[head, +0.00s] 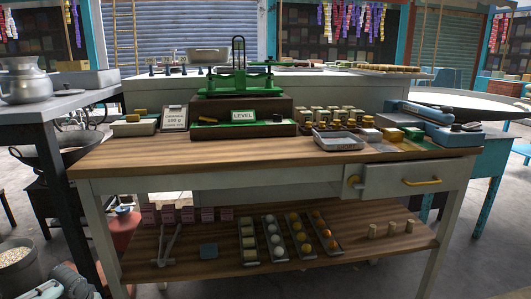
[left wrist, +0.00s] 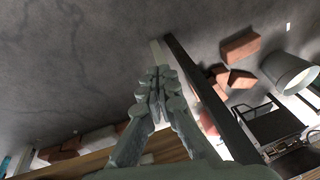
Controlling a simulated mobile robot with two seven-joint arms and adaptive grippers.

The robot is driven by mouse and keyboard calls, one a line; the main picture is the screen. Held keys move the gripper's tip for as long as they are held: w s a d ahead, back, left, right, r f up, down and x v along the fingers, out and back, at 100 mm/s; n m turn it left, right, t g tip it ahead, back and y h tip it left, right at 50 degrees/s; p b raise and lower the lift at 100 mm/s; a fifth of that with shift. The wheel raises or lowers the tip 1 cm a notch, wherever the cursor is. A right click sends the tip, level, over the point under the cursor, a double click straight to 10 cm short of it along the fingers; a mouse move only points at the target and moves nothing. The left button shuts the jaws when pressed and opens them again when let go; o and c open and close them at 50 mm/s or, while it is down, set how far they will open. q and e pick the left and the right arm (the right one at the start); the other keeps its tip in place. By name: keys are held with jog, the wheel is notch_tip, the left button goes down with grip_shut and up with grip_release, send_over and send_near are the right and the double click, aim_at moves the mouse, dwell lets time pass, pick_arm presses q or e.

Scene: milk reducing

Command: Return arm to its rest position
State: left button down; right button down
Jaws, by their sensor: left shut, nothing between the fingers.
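My left gripper (left wrist: 158,92) fills the middle of the left wrist view. Its grey-green fingers are closed together with nothing between them. It points over the grey concrete floor, and a dark table leg (left wrist: 200,85) stands just beyond and to the right of it. In the head view, grey-green parts of my left arm show low in the left corner, below and left of the wooden workbench (head: 270,153). The fingertips cannot be made out there. My right gripper is in neither view.
A bucket (left wrist: 290,72) and reddish bricks (left wrist: 240,46) are on the floor near the left gripper. On the bench stand a green balance scale (head: 240,85) and a metal tray (head: 338,141). A lower shelf (head: 200,255) holds several small goods.

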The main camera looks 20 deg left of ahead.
pick_arm(q)
jog(key=s+d+f+m, duration=0.2)
jog(key=s+d+f, duration=0.3)
jog(key=d+f, duration=0.5)
jog(key=d+f+m, duration=0.1)
jog(key=d+f, duration=0.2)
jog(key=d, duration=0.5)
jog(key=s+d+f+m+h, duration=0.1)
jog(key=d+f, duration=0.3)
jog(key=d, duration=0.4)
jog(key=s+d+f+m, duration=0.1)
jog(key=d+f+m, duration=0.2)
jog(key=d, duration=0.5)
jog(key=shift+f+t+h, duration=0.3)
jog(key=shift+f+t, duration=0.1)
jog(key=shift+f, duration=0.35)
jog(key=shift+s+d, duration=0.1)
